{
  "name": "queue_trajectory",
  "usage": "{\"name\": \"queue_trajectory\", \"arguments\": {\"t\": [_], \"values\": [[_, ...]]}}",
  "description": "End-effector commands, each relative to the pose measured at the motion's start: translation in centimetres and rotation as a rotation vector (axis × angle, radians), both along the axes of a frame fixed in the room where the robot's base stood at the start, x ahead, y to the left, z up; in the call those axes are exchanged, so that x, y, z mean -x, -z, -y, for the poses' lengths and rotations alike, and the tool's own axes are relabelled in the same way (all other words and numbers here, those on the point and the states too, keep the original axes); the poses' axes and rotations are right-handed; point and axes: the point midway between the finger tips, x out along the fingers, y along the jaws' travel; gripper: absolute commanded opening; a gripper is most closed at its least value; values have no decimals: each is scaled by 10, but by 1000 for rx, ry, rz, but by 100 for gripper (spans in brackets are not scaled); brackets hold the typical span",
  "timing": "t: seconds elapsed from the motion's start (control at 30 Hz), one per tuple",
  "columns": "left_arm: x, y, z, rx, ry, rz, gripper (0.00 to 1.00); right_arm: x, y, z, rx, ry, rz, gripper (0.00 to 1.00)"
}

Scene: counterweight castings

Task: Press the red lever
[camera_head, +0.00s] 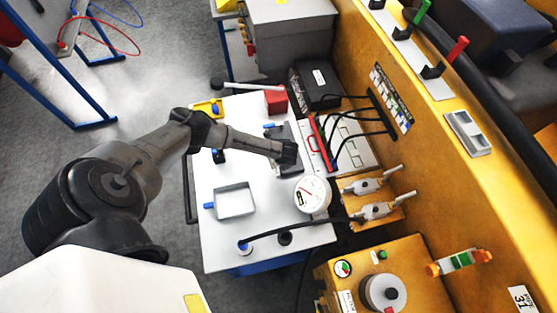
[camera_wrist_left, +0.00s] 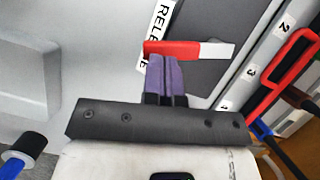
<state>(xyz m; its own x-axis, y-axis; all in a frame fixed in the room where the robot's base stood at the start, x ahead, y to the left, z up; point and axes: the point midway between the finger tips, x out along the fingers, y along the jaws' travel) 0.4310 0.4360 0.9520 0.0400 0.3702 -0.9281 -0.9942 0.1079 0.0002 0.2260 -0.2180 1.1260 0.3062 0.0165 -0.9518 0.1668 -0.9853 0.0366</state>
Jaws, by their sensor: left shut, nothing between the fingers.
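In the left wrist view a lever (camera_wrist_left: 188,49) with a red left part and a white right end lies across a dark plate, beside a white label reading "RELE…" (camera_wrist_left: 158,22). My left gripper's purple fingers (camera_wrist_left: 161,64) are shut and empty, with their tips right at the red part's lower edge. I cannot tell whether they touch it. In the head view my left gripper (camera_head: 290,152) is over the dark plate on the white table, and this lever is not clearly visible. Another red lever (camera_head: 458,49) stands upright on the yellow ledge, far from the gripper. My right gripper is not in view.
A red handle frame (camera_head: 319,143) with black cables is just right of the gripper. A round gauge (camera_head: 312,194) and a shallow tray (camera_head: 235,200) are nearer on the white table (camera_head: 215,250). A red block (camera_head: 276,102) and black box (camera_head: 316,84) stand behind.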

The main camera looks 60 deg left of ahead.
Motion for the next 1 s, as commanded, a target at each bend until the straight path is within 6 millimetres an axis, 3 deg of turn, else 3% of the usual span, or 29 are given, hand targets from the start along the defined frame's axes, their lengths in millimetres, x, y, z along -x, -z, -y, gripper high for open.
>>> {"name": "queue_trajectory", "arguments": {"t": [0.23,1.0], "values": [[2,0,-9,-1,131,-2,0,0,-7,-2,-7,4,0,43],[4,1,-18,0,122,-3,0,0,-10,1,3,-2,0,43]]}}
